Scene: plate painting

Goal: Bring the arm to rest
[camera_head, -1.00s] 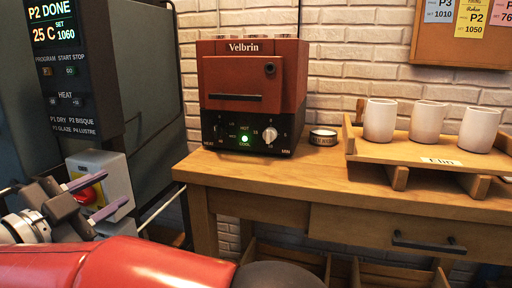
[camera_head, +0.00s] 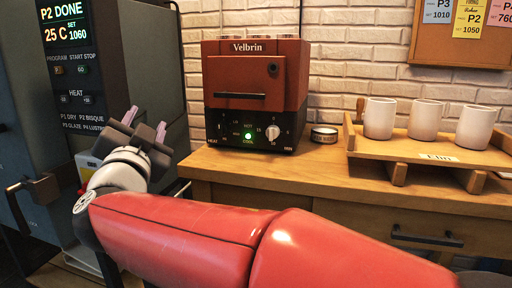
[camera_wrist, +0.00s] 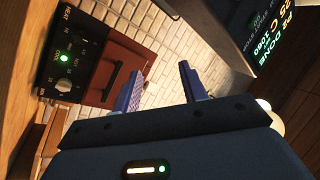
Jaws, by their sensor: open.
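My gripper (camera_head: 145,125) is raised at the left in the head view, in front of the grey kiln cabinet. Its two purple fingers are apart with nothing between them. In the wrist view the open fingers (camera_wrist: 162,92) point toward the brick wall, free of any object. My red arm (camera_head: 180,235) stretches across the bottom of the head view. It hides part of the area below the bench.
A red Velbrin kiln (camera_head: 255,80) with a green light stands on the wooden bench (camera_head: 320,178), beside a small round tin (camera_head: 323,135). Several white cups (camera_head: 425,119) stand on a wooden rack (camera_head: 418,151) at right. The kiln cabinet (camera_head: 150,70) with its control panel (camera_head: 70,60) is close to my gripper.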

